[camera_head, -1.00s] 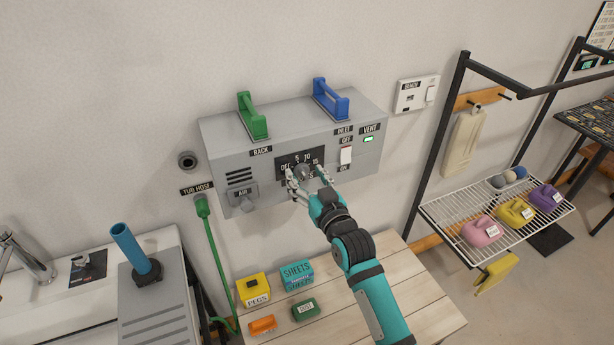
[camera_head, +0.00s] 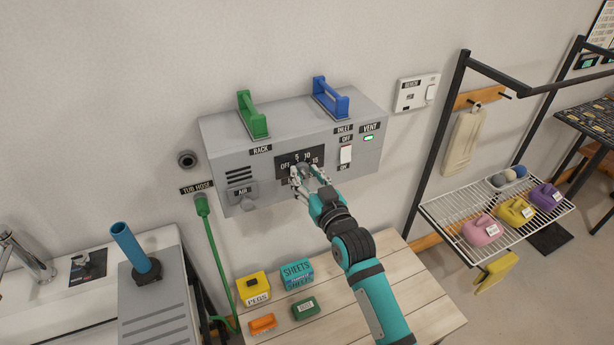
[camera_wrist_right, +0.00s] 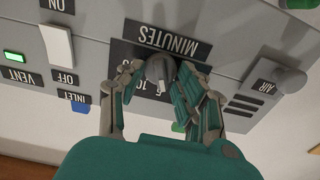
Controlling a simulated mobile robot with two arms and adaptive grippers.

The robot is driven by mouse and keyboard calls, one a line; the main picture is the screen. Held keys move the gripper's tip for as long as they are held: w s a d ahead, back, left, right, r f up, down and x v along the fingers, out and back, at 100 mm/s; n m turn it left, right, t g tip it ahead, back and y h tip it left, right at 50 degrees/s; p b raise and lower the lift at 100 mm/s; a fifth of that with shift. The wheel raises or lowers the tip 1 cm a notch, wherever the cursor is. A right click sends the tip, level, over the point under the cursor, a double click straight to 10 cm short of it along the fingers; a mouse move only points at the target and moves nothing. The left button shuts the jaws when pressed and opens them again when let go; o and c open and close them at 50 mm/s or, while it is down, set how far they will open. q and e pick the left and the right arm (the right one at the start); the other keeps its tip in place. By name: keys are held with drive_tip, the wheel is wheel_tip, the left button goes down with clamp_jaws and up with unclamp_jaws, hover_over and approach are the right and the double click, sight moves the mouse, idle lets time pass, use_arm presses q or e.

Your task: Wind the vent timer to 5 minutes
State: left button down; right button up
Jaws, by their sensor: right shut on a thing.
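The vent timer is a small grey knob (camera_wrist_right: 158,68) on a black dial plate (camera_head: 288,161) on the front of the grey wall box. The plate reads OFF, 5, 10, 15 and MINUTES. The fingers hide part of the dial. My left gripper is not in view.
The box (camera_head: 222,146) has a white switch (camera_head: 346,155), a lit green vent light (camera_head: 368,138), an air knob (camera_head: 249,201), and green (camera_head: 258,125) and blue (camera_head: 336,107) handles on top. A wooden table (camera_head: 420,310) with small boxes stands below. A wire rack (camera_head: 455,212) stands right.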

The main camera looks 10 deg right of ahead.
idle(0.7)
drive_tip(key=o, duration=1.1)
drive_tip(key=shift+o, duration=0.2)
drive_tip(key=s+d, duration=0.2)
drive_tip(key=s, duration=1)
drive_tip(key=shift+d, duration=0.15)
